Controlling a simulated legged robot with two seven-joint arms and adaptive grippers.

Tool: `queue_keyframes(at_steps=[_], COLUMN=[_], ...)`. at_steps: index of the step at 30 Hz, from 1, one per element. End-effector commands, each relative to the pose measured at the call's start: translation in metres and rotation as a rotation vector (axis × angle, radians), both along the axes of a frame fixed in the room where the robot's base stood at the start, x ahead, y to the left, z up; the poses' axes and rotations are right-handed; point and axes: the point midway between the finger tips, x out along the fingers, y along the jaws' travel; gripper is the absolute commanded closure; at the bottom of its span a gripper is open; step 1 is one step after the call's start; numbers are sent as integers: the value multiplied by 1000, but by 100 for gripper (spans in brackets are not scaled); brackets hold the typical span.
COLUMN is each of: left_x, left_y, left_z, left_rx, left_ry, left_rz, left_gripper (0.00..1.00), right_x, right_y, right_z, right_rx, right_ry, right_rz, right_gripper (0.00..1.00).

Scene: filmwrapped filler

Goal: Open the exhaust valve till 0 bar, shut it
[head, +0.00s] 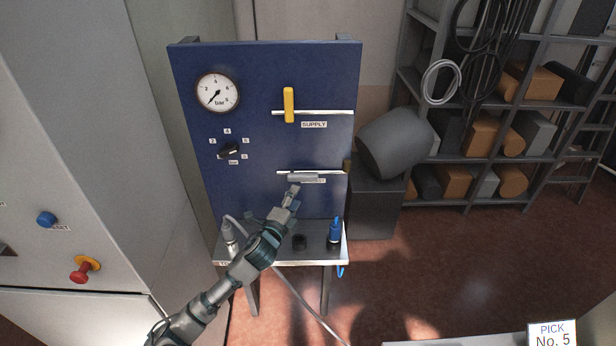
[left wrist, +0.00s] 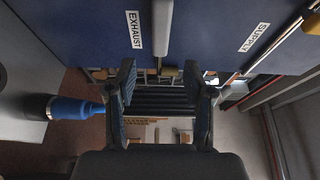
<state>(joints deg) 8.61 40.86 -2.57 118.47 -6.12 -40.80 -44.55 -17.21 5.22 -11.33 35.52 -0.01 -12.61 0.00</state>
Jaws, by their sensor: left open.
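The blue panel (head: 260,75) carries a round bar gauge (head: 217,93), whose needle points to the lower left, near the low end of its scale. The grey exhaust valve handle (head: 303,177) lies level, along its pipe, and partly covers its label. In the left wrist view the handle (left wrist: 163,30) stands ahead between my fingertips, beside the EXHAUST label (left wrist: 134,30). My left gripper (head: 292,193) is open, just below the handle; I see no clear contact. The yellow supply handle (head: 289,105) stands upright across its pipe. My right gripper is not in view.
A black selector knob (head: 229,151) sits on the panel's left. The small shelf (head: 290,262) below holds a grey fitting (head: 228,232) and a blue one (head: 335,230). A grey cabinet (head: 90,120) stands left.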

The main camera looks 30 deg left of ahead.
Motion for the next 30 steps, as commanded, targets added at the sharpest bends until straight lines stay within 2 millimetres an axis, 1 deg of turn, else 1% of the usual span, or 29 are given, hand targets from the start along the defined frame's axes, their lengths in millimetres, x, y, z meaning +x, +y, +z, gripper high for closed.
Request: queue_keyframes(at_steps=[1,6,9,13,18,27,29,30], left_x=[13,53,73,92,105,107,107,107], left_y=[2,7,8,11,15,16,16,16], left_z=[3,3,3,3,1,0,0,0], left_rx=[-3,-1,-1,0,-1,-1,-1,-1], left_ry=[-1,-2,-1,-1,0,1,1,1], left_rz=[2,1,0,0,-1,-1,-1,-1], left_gripper=[48,48,48,48,48,48,63,73], right_x=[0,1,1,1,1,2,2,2], right_y=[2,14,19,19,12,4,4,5], right_z=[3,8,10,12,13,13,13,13], right_rx=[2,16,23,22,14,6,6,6], right_ry=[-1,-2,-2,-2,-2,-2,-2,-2], right_rz=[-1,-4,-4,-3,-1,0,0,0], right_gripper=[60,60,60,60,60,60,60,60])
